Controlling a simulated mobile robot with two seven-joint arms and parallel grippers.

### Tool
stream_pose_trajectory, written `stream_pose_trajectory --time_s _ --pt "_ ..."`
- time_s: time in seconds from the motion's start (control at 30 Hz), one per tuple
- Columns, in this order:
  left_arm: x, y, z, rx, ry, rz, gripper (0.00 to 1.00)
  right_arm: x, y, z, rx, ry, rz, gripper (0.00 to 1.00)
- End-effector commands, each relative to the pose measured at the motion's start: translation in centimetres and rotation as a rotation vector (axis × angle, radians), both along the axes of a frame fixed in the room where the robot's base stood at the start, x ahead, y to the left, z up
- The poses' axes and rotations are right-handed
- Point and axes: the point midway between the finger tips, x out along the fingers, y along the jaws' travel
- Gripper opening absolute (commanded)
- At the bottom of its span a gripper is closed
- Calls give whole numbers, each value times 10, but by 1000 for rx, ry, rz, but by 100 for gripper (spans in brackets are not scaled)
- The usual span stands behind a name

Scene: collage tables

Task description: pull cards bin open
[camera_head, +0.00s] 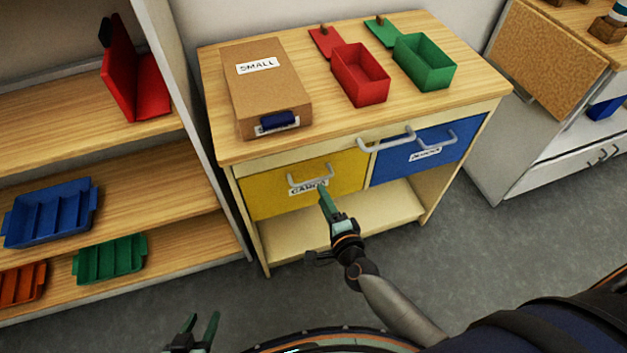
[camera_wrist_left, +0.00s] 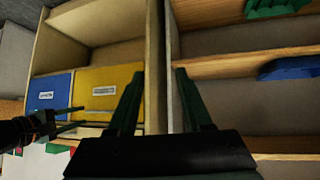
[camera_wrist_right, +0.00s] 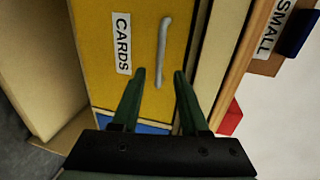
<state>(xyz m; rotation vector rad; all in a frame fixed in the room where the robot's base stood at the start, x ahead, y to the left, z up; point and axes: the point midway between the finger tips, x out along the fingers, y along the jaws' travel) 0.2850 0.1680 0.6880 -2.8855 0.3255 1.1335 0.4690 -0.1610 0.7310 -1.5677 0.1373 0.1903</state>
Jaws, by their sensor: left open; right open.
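The cards bin is a yellow drawer front (camera_head: 262,193) on the left side of the wooden cabinet, with a white CARDS label and a pale bar handle (camera_head: 310,178). It looks shut. My right gripper (camera_head: 323,193) is open in front of it, close to the label and handle. In the right wrist view the handle (camera_wrist_right: 163,52) lies ahead of the open fingertips (camera_wrist_right: 159,75), not between them. My left gripper (camera_head: 200,325) is open and empty, low at the bottom of the head view. The yellow bin also shows in the left wrist view (camera_wrist_left: 108,78).
A blue bin (camera_head: 405,160) with its own handle sits right of the yellow one. On the cabinet top are a SMALL box (camera_head: 262,95), a red box (camera_head: 360,75) and a green box (camera_head: 425,62). A shelf with trays (camera_head: 50,213) stands left.

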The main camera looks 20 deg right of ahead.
Motion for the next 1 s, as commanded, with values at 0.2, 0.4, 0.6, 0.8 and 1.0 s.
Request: stream_pose_trajectory --time_s 0.2,0.4,0.6,0.8,1.0 --pt "-1 -1 -20 -1 6 -3 50 45 1 -12 -1 -2 -1 44" --pt "1 -8 -25 -8 13 -14 50 68 2 -16 -2 -1 0 44" --pt "7 -14 -18 -18 -3 -24 50 75 2 -16 -3 0 1 44" --pt "9 -14 -17 -17 -5 -24 50 75 2 -16 -3 0 1 44" --pt "9 -12 -18 -14 -5 -22 50 75 2 -16 -3 0 1 23"
